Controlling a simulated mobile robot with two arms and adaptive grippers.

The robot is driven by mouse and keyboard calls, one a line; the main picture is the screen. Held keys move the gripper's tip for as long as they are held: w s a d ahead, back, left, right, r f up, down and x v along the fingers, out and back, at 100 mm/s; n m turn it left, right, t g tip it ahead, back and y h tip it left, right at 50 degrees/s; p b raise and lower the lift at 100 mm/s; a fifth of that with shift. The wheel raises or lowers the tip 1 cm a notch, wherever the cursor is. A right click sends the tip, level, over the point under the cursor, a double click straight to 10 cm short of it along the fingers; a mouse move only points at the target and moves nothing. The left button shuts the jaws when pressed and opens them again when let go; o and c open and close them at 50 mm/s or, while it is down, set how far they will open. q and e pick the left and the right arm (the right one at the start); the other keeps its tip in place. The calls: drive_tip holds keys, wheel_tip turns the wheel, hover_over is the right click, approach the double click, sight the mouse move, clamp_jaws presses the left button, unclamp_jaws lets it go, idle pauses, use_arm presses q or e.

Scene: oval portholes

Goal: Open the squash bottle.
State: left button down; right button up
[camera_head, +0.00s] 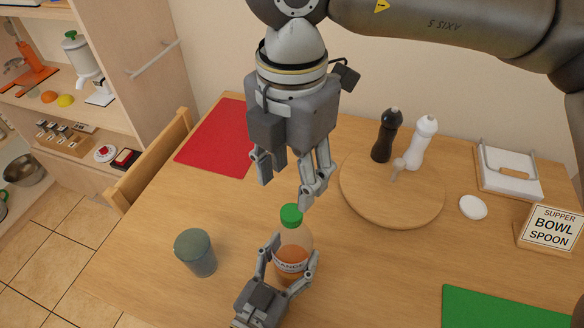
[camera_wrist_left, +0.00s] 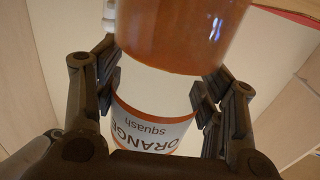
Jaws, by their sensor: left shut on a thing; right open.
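The squash bottle (camera_head: 297,238) is clear with orange liquid and a label reading ORANGE. Its green cap (camera_head: 291,216) is on top. My left gripper (camera_head: 284,258) is shut around the bottle's body from the front. In the left wrist view the bottle (camera_wrist_left: 150,128) appears upside down between the fingers (camera_wrist_left: 156,92). The bottle looks upright; its base is hidden behind my left gripper, so I cannot tell if it touches the table. My right gripper (camera_head: 286,190) points down, open and empty, just above the cap and apart from it.
A grey-green cup (camera_head: 195,252) stands left of the bottle on the wooden table (camera_head: 130,245). A round board (camera_head: 405,205) holds a dark mill (camera_head: 387,136) and a white mill (camera_head: 422,143) at the right. A red mat (camera_head: 213,138) lies behind, a green mat (camera_head: 510,308) front right.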

sight(292, 213)
use_arm(q)
drive_tip(key=shift+f, duration=0.1)
use_arm(e)
drive_tip(key=shift+f+m, duration=0.3)
drive_tip(key=shift+f, duration=0.05)
wheel_tip(292, 213, down, 7)
drive_tip(key=shift+f, duration=0.2)
